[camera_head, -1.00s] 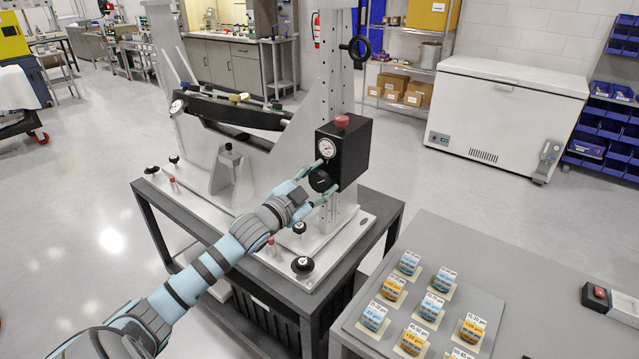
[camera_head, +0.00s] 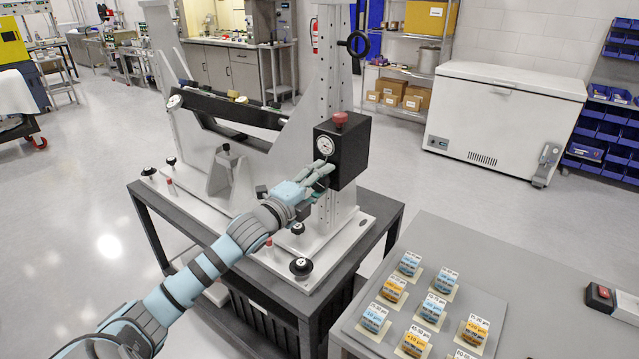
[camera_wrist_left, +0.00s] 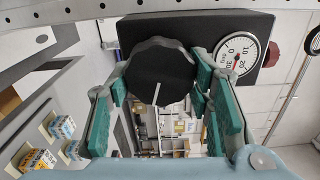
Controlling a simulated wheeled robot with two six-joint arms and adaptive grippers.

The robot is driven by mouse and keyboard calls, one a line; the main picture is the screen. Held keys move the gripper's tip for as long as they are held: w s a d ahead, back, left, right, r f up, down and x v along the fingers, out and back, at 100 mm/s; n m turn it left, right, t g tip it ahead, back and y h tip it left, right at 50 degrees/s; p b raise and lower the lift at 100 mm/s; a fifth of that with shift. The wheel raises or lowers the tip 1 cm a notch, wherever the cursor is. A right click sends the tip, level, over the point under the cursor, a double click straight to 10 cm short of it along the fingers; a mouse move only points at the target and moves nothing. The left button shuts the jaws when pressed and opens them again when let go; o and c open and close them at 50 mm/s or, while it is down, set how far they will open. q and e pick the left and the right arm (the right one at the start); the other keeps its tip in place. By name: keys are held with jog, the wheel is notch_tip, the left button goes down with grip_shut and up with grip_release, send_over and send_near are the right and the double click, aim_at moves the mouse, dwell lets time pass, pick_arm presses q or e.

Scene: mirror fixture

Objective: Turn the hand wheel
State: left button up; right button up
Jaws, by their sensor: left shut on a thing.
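The black scalloped hand wheel (camera_wrist_left: 160,72) with a white line on its face is on the front of a black box (camera_head: 349,150). My left gripper (camera_head: 325,177) reaches the box from the lower left and is shut on this wheel. In the left wrist view, the teal finger pads lie on both sides of the wheel, and the white line points downward. In the head view, the fingers hide most of the wheel. A round dial gauge (camera_head: 325,145) is just above it and also shows in the left wrist view (camera_wrist_left: 237,55). My right gripper is not in view.
A red knob (camera_head: 340,119) tops the box, which is on an upright column (camera_head: 333,60). Another black wheel (camera_head: 355,44) is higher up. The grey table (camera_head: 540,285) at right carries a tray of small labelled blocks and a red-buttoned box (camera_head: 601,297).

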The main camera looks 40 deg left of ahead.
pick_arm(q)
jog(key=m, duration=0.3)
jog(key=shift+f+m+b, duration=0.1)
jog(key=shift+m+b, duration=0.25)
jog(key=shift+m, duration=0.05)
jog(key=m, duration=0.3)
jog(key=shift+a+m+b, duration=0.1)
jog(key=shift+m+b, duration=0.2)
jog(key=m, duration=0.3)
jog(key=shift+a+m+b, duration=0.1)
jog(key=shift+m+b, duration=0.2)
jog(key=shift+a+m, duration=0.1)
jog(key=shift+m, duration=1.7)
jog(key=o, duration=0.9)
jog(key=shift+o, duration=1.3)
jog(key=shift+f, duration=0.15)
